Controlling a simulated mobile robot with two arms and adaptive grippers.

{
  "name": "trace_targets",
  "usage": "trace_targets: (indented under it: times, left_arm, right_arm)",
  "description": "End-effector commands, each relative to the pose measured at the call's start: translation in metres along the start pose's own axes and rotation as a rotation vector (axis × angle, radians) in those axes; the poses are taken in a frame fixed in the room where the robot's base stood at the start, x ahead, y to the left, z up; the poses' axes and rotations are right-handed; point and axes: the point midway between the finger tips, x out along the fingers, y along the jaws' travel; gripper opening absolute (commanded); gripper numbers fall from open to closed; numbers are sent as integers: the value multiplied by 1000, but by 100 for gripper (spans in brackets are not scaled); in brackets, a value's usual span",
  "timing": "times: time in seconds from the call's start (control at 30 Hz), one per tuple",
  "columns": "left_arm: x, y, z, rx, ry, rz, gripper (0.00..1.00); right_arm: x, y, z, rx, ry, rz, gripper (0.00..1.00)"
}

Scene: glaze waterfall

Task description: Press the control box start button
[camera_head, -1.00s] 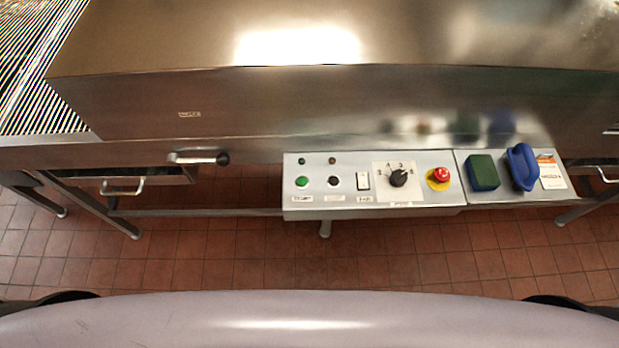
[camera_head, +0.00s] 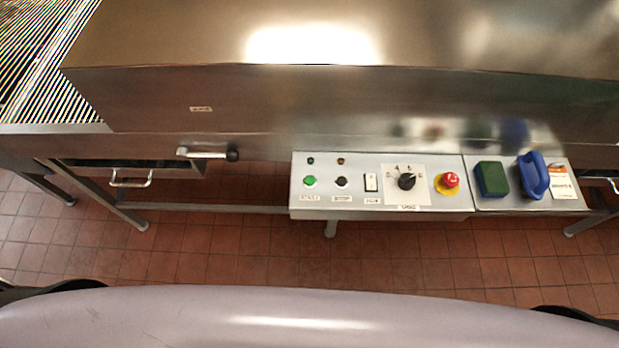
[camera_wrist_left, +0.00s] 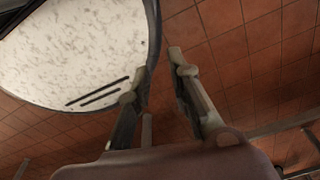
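The control box (camera_head: 345,207) is a grey metal panel fixed along the front of the machine in the head view. Its green start button (camera_head: 310,181) is at the left end, above a small label. My left gripper (camera_wrist_left: 155,80) shows only in the left wrist view. Its two fingers are apart with nothing between them, above the tiled floor, away from the box. My right gripper is not in view.
Tiled floor (camera_head: 240,250) is clear in front.

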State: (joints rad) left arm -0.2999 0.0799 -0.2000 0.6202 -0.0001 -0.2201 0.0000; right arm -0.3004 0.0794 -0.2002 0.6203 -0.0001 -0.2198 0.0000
Motion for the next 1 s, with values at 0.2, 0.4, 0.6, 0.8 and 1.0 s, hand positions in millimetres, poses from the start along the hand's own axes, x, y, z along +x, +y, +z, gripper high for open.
trace_targets:
  times: [0.2,0.4,0.6,0.8,1.0]
  left_arm:
    - [0,0,0,0,0,0,2]
    - [0,0,0,0,0,0,0]
    - [0,0,0,0,0,0,0]
    - [0,0,0,0,0,0,0]
    - [0,0,0,0,0,0,0]
  right_arm:
    - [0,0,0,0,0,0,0]
    - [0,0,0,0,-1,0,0]
    - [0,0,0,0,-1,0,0]
    - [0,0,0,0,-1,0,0]
    - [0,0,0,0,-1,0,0]
